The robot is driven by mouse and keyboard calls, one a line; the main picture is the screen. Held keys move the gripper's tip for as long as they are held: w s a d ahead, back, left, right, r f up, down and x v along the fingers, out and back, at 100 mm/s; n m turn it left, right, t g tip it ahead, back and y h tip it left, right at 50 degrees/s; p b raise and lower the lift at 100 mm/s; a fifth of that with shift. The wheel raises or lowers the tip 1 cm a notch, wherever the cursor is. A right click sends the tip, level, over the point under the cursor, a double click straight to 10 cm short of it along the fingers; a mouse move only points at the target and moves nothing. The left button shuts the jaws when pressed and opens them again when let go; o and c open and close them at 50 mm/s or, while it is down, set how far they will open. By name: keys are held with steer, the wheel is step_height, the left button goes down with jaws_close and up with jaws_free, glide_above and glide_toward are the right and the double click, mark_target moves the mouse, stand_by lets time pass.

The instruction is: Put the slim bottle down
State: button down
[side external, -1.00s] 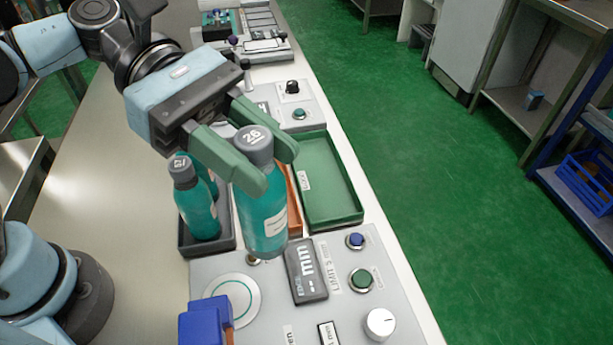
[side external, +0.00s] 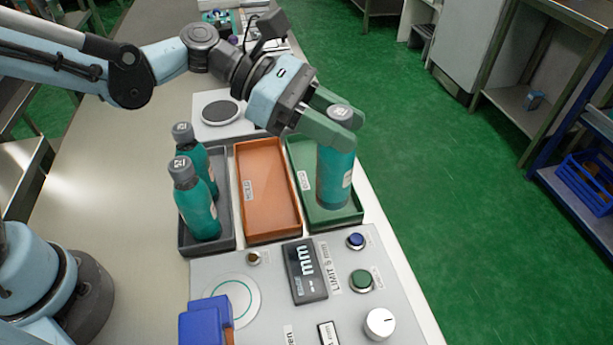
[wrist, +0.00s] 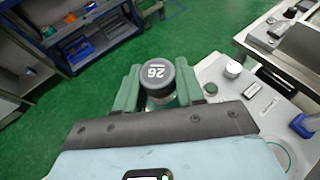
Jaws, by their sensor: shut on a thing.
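A teal slim bottle (side external: 335,175) with a grey cap stands upright in my gripper (side external: 337,118), whose green fingers are shut around its neck. Its cap, marked 26, shows between the fingers in the wrist view (wrist: 157,78). The bottle is over the front part of the green tray (side external: 348,213), inside its walls as seen from the side. I cannot tell whether its base touches the tray floor. Two similar teal bottles (side external: 198,212) stand in the dark grey tray (side external: 226,240) at the left.
An empty orange tray (side external: 268,190) lies between the grey and green trays. In front is a control panel (side external: 270,322) with a display (side external: 305,270), buttons and a knob (side external: 380,323). A blue block-like part (side external: 206,322) stands at its left.

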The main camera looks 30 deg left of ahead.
steer(key=w+a+f, duration=0.1)
steer(key=w+f, duration=0.2)
steer(key=f, duration=0.3)
steer(key=shift+w+a+f, duration=0.25)
steer(key=shift+w+a, duration=0.1)
steer(key=shift+a, duration=0.05)
steer(key=shift+f, duration=0.1)
steer(key=c, duration=0.7)
jaws_free()
steer(key=v, duration=1.2)
